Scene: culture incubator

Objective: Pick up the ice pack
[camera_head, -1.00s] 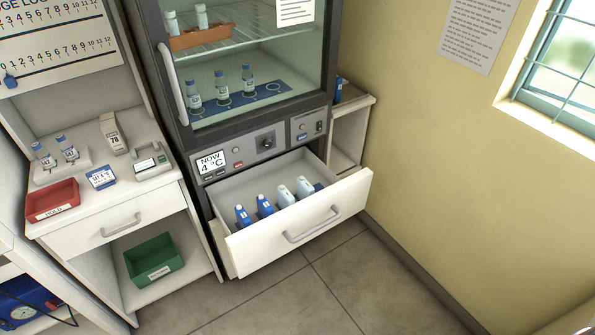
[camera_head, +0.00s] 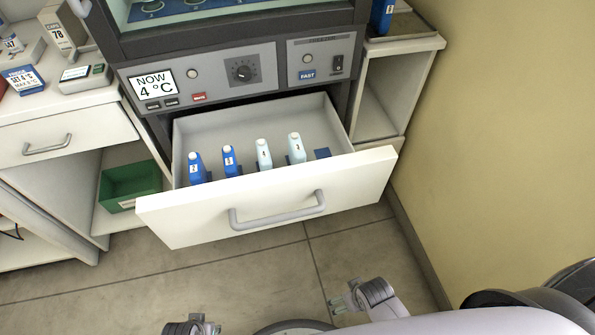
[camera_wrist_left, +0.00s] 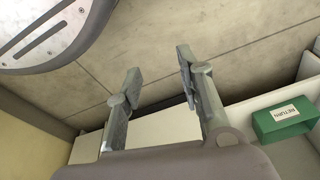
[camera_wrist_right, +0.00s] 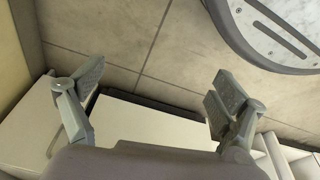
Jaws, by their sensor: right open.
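The open white drawer (camera_head: 265,205) holds a row of upright packs: two blue ones, the left blue pack (camera_head: 196,168) and another blue pack (camera_head: 230,160), and two pale ones, a pale pack (camera_head: 264,154) and another pale pack (camera_head: 296,147). I cannot tell which of them is the ice pack. Their lower parts are hidden by the drawer front. My right gripper (camera_head: 357,297) is open and empty, in front of the drawer; its parted fingers show in the right wrist view (camera_wrist_right: 158,84). My left gripper (camera_wrist_left: 159,67) has parted, empty fingers; in the head view only a piece shows at the bottom edge.
The drawer handle (camera_head: 280,210) sticks out in front. Above is the control panel (camera_head: 215,75). A green bin (camera_head: 130,185) stands on the shelf at left, a side cabinet (camera_head: 385,85) at right. Another blue object (camera_head: 383,15) stands on that cabinet. The floor before the drawer is clear.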

